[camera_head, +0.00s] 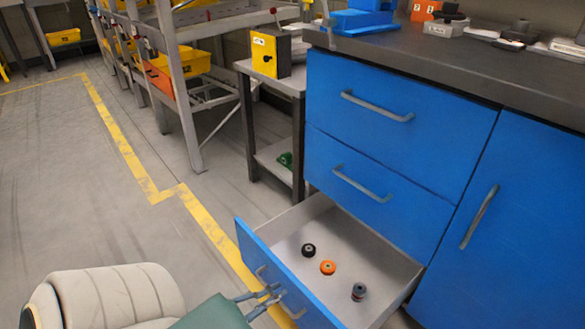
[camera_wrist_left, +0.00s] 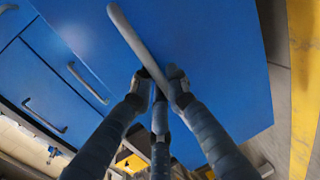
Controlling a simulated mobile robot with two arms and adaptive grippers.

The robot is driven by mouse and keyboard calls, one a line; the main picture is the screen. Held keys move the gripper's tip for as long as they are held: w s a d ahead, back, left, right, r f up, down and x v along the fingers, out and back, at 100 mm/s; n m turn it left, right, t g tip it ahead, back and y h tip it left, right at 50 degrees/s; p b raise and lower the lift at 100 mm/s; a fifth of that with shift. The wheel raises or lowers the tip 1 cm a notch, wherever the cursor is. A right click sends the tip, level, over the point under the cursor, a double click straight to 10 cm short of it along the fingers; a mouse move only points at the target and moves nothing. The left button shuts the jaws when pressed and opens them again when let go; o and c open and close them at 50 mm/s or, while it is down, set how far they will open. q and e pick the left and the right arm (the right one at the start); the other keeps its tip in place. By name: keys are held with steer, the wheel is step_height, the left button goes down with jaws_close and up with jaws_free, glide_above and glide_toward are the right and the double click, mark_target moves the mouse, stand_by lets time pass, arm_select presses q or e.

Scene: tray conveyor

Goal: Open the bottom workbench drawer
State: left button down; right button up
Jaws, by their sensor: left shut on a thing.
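The bottom workbench drawer (camera_head: 251,247) stands pulled well out from the blue cabinet, and its grey inside shows in the head view. A black, an orange and a dark grey round part lie in it. My left gripper (camera_head: 268,294) is at the outer side of the drawer's front. In the left wrist view its fingers (camera_wrist_left: 160,88) close around the grey bar handle (camera_wrist_left: 135,40) on the blue front. Part of the handle is hidden by the fingers. My right gripper is not in view.
Two shut drawers with bar handles (camera_head: 376,106) sit above, and a blue cabinet door (camera_head: 515,225) is at the right. A small table (camera_head: 271,80) with a yellow box stands beside the cabinet. The floor at the left is clear, with a yellow line.

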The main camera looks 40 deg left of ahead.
arm_select(q)
steer(key=shift+f+p+v, duration=0.2)
steer(key=shift+v, duration=1)
steer(key=shift+f+p+v, duration=0.15)
steer(key=shift+f+v, duration=0.1)
steer(key=shift+v, duration=0.9)
steer(key=c, duration=1.7)
jaws_free()
steer(key=shift+s, duration=0.15)
steer(key=v, duration=1.2)
steer(key=shift+a, duration=0.1)
